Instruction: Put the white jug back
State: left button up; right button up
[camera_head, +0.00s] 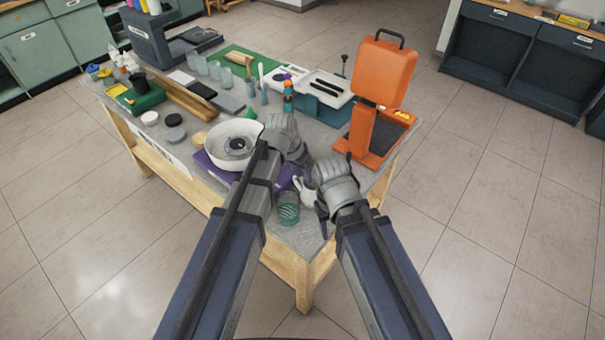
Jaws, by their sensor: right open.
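A white object that looks like the jug (305,193) is near the table's front corner, between my two grippers and partly hidden by them. My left gripper (290,174) is above and just left of it, over the table; its fingers are mostly hidden behind its own wrist, so I cannot tell if they are open. My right gripper (317,204) is open at the right side of the white object. I cannot tell whether either gripper touches it.
A green-tinted glass (288,209) stands close below the jug. A white round basin (222,133) is to the left. An orange machine (378,85) stands at the right edge. Several cups, bottles and boards crowd the rest of the table (205,128).

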pick_arm(q)
jog(key=p+v, duration=1.2)
jog(key=s+n+g+y, duration=0.2)
jog(key=s+n+y, duration=0.1)
jog(key=s, duration=1.2)
jog(key=shift+s+a+f+y, duration=0.25)
jog(key=shift+s+y, duration=0.1)
jog(key=shift+y, duration=0.15)
pick_arm(e)
notch_tip(320, 180, up, 12)
jog(key=shift+f, duration=0.1)
